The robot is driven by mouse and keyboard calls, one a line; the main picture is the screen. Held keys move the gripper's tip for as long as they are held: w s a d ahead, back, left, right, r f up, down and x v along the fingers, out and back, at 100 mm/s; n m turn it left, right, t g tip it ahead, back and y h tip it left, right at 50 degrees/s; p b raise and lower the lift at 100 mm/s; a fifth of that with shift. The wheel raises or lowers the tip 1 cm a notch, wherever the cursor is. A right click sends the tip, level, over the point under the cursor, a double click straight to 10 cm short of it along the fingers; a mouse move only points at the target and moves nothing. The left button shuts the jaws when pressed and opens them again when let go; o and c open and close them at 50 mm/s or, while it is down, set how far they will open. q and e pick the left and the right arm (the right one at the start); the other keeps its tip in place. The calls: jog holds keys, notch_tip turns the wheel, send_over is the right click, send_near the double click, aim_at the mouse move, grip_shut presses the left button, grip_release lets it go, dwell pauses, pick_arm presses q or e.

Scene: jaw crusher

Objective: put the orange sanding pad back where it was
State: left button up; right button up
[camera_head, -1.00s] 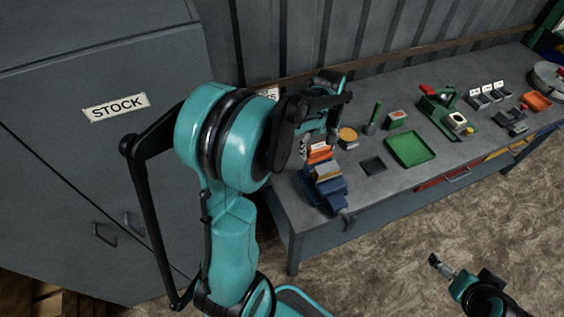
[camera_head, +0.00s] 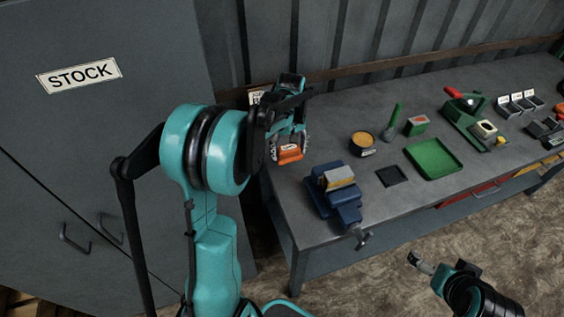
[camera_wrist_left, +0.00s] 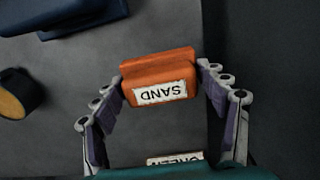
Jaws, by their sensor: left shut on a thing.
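The orange sanding pad (camera_head: 289,153) has a white label; in the left wrist view the pad (camera_wrist_left: 158,66) reads "SAND" upside down. My left gripper (camera_head: 288,140) is shut on it, with one finger at each side of the pad in the left wrist view (camera_wrist_left: 165,85). The pad is at the left end of the bench (camera_head: 300,224), left of the blue vise (camera_head: 340,207). Whether it touches the bench top I cannot tell. My right gripper (camera_head: 420,263) shows small at the lower right, away from the bench; its finger opening is unclear.
A yellowish block (camera_head: 340,177) sits in the vise. A round tin (camera_head: 363,143), dark square mat (camera_head: 391,176) and green tray (camera_head: 433,159) lie further right. Another white label (camera_wrist_left: 175,159) is partly hidden at the bottom of the left wrist view. The stock cabinet (camera_head: 110,130) stands left.

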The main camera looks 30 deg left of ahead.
aim_at(283, 158)
pick_arm(q)
jog(key=shift+a+f+b, duration=0.3)
jog(key=shift+a+f, duration=0.5)
jog(key=shift+a, duration=0.3)
jog(key=shift+f+b, duration=0.85)
jog(key=shift+f, duration=1)
jog(key=shift+f, duration=0.2)
jog(key=o, duration=1.1)
jog(key=shift+r, duration=0.1)
